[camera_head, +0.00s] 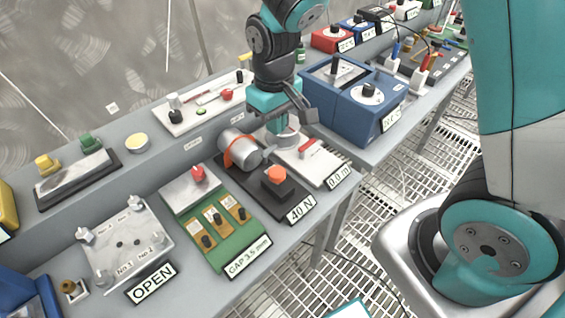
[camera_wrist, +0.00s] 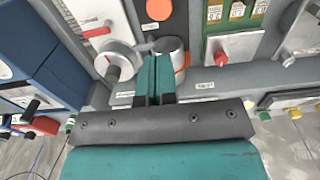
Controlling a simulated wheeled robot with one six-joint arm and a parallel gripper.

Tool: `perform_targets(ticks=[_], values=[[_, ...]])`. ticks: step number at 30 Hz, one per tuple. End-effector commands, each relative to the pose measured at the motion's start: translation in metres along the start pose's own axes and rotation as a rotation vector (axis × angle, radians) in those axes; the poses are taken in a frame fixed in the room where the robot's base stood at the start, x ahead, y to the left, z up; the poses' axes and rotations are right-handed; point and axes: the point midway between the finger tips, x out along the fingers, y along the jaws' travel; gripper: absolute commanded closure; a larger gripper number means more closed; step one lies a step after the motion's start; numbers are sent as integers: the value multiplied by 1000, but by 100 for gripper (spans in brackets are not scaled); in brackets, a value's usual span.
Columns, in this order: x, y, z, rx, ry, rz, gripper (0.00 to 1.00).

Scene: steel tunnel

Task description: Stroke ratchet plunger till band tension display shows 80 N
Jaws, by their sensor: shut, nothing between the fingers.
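The band tension station has a black base (camera_head: 245,187) with a silver cylinder (camera_head: 240,152) wrapped by an orange band (camera_head: 231,147). An orange-capped plunger (camera_head: 276,175) stands on a black block at its front. Its display plate (camera_head: 301,208) reads 40 N. My gripper (camera_head: 279,128) is shut and empty, above the bench behind and to the right of the cylinder. In the wrist view my closed teal fingers (camera_wrist: 155,62) point towards the cylinder (camera_wrist: 168,45), and the orange plunger cap (camera_wrist: 158,9) shows beyond at the top edge. I cannot tell whether the fingertips touch anything.
Right of the station is a white plate (camera_head: 318,170) with a red lever and a 0.0 m label. A blue box (camera_head: 345,100) stands farther right. On the left are a green GAP 3.5 mm board (camera_head: 228,243) and a plate (camera_head: 120,248) labelled OPEN.

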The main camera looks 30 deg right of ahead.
Motion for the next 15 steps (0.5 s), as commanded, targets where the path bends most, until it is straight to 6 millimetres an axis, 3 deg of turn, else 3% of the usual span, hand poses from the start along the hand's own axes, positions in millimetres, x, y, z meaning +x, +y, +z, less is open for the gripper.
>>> perform_targets(ticks=[1, 15], values=[[-10, 0, 1, 0, -3, 0, 100], [-6, 0, 0, 0, -2, 0, 100]])
